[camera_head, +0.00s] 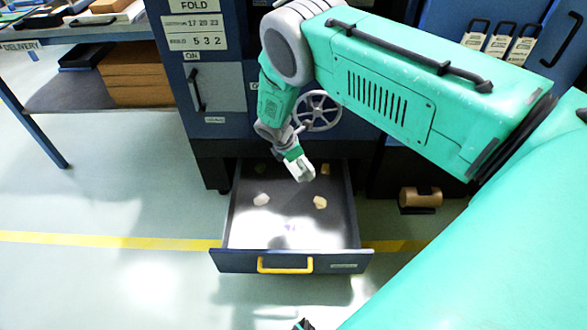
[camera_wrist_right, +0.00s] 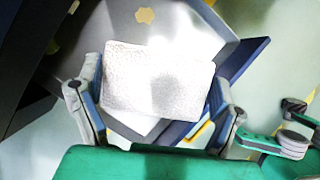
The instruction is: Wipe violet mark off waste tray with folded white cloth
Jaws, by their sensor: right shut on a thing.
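The waste tray (camera_head: 240,228) is an open dark drawer with a pale floor and a yellow handle, pulled out below the machine. A faint violet mark (camera_head: 291,227) lies on its floor towards the front. My right gripper (camera_head: 303,175) is over the tray, behind the mark. In the right wrist view it is shut on the folded white cloth (camera_wrist_right: 158,80), which spans between its fingers. Whether the cloth touches the floor is unclear. The mark is not visible in the wrist view. A dark tip at the head view's bottom edge may be my left gripper (camera_head: 303,325); its jaws are unclear.
Several tan scraps (camera_head: 320,202) lie in the tray, one also showing in the wrist view (camera_wrist_right: 144,16). A grey handwheel (camera_head: 317,111) is on the machine above. A brown roll (camera_head: 420,198) lies right of the tray. A delivery table (camera_head: 90,33) stands left; floor between is clear.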

